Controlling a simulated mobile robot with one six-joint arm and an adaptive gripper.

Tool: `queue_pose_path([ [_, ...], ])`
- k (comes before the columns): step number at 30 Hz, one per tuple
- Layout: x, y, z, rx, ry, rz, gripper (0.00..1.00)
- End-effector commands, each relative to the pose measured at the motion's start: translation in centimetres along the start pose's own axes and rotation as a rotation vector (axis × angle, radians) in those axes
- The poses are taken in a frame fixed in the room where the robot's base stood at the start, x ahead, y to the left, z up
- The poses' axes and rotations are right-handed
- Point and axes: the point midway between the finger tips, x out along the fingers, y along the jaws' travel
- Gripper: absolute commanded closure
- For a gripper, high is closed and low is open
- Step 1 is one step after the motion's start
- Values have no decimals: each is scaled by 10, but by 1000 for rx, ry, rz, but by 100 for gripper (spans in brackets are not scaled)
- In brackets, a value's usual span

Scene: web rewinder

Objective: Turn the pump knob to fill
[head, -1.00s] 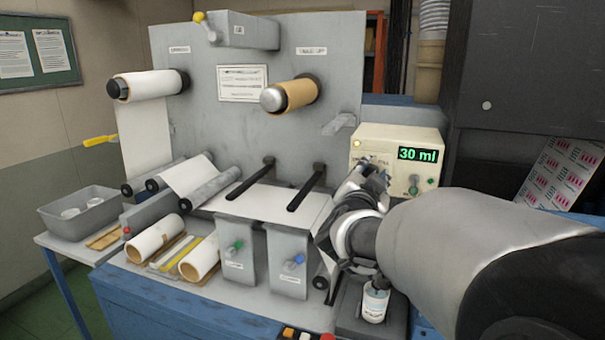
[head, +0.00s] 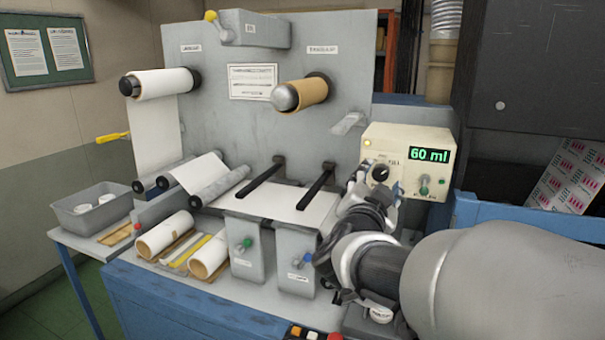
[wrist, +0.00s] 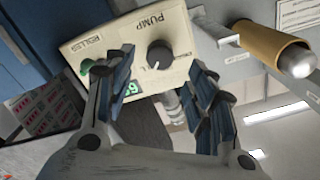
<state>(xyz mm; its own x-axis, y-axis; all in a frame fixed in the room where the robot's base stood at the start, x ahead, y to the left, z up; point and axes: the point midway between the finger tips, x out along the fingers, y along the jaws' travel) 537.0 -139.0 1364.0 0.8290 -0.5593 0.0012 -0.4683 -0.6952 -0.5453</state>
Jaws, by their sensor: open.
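The pump box (head: 413,142) is cream-coloured, at the right of the machine, with a green display (head: 429,155) reading "60 ml". Its black pump knob (head: 380,174) is on the left of the front face and also shows in the wrist view (wrist: 160,54), with a pale pointer mark. My gripper (head: 366,192) is just in front of and below the knob. In the wrist view my gripper (wrist: 150,88) is open, with its blue-padded fingers apart and the knob seen beyond the gap between them. The fingers do not appear to touch the knob.
A green toggle (head: 424,185) is on the same box, right of the knob. A blue rail (head: 520,218) is at the right.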

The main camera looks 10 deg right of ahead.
Motion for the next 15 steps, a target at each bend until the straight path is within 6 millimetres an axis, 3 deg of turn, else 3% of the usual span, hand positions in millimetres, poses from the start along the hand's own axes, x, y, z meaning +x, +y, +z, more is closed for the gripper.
queue_pose_path([
  [6, -45, -1, 0, 2, -1, -4, 49],
  [15, -68, 0, 0, -1, -1, 0, 49],
])
